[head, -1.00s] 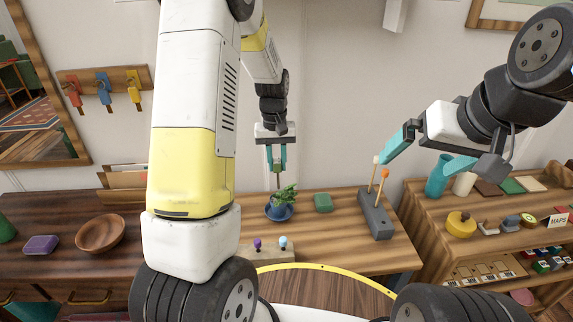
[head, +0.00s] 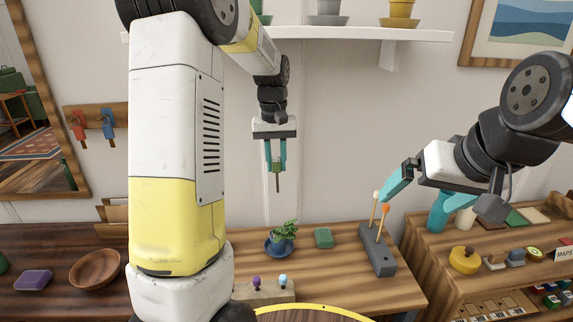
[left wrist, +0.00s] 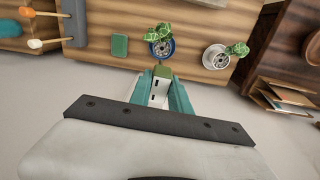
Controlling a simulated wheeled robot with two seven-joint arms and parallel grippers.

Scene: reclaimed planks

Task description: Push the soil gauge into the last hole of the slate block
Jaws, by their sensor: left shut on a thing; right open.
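In the left wrist view the gauge (left wrist: 160,88) shows pale between the teal fingers. The slate block (head: 378,255) lies on the bench to the right, with a white-topped stick (head: 374,207) and an orange-topped stick (head: 382,220) standing in it. Its free hole cannot be made out. My right gripper (head: 416,192) is open and empty, above and right of the block.
A green block (head: 323,237) lies between pot and slate block. A low block with purple and blue knobs (head: 266,292) is at the front. The left wrist view also shows a white plant pot (left wrist: 216,57). A shelf (head: 350,36) with pots hangs above; a side shelf (head: 420,250) stands right.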

